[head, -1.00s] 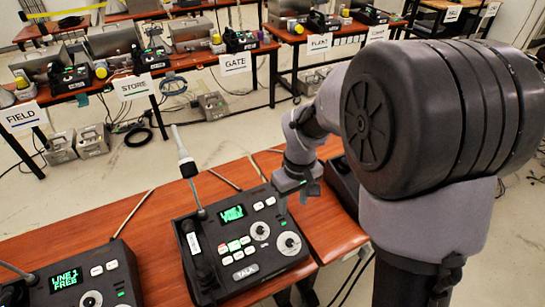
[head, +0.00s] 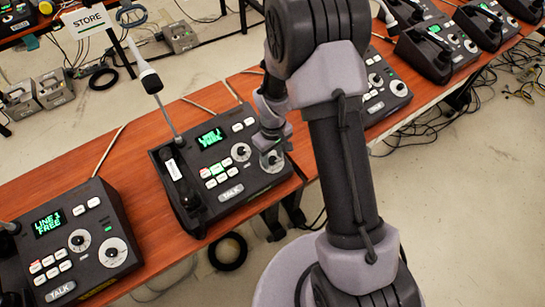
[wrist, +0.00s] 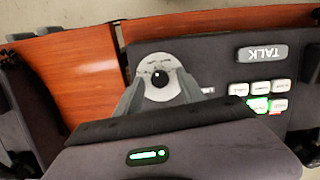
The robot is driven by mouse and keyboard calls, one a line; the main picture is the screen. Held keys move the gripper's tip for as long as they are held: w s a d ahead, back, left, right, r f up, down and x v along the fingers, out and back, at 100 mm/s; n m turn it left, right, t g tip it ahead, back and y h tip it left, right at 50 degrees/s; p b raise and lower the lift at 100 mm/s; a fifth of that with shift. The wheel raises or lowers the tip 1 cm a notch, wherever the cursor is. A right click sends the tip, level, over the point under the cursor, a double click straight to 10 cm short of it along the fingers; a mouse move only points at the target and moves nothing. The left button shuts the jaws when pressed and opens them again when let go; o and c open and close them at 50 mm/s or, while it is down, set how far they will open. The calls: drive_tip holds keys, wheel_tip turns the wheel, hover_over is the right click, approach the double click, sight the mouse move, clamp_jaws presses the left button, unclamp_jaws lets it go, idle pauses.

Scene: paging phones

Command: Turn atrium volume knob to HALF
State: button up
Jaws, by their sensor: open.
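A dark paging phone (head: 205,150) sits on the wooden table, with a lit green screen, several keys, a TALK bar (head: 230,192) and two knobs on pale dials. My gripper (head: 272,150) is over its lower right knob (head: 272,163) in the head view. In the wrist view, my open gripper (wrist: 160,84) has its two grey fingers on either side of the knob's black centre (wrist: 160,78), over the pale dial (wrist: 150,62). I cannot tell whether they touch the knob. The dial marks are too small to read, and no atrium label is legible.
Another phone (head: 65,240) with a "LINE 1 FREE" screen stands at left. More phones (head: 435,50) stand on the table beyond my arm. A gooseneck microphone (head: 150,80) rises behind the middle phone. Cables and metal boxes (head: 55,88) lie on the floor behind.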

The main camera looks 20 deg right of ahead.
clamp_jaws()
drive_tip(key=shift+m, duration=0.3)
drive_tip(key=m+y+b, duration=0.1)
drive_tip(key=m, duration=0.1)
drive_tip(key=shift+d+f+m, duration=0.1)
drive_tip(key=shift+m, duration=0.3)
drive_tip(key=shift+d+m+y+b, duration=0.1)
drive_tip(key=shift+m+y+b, duration=0.65)
drive_tip(key=shift+m, duration=1.25)
drive_tip(key=shift+h, duration=0.25)
unclamp_jaws()
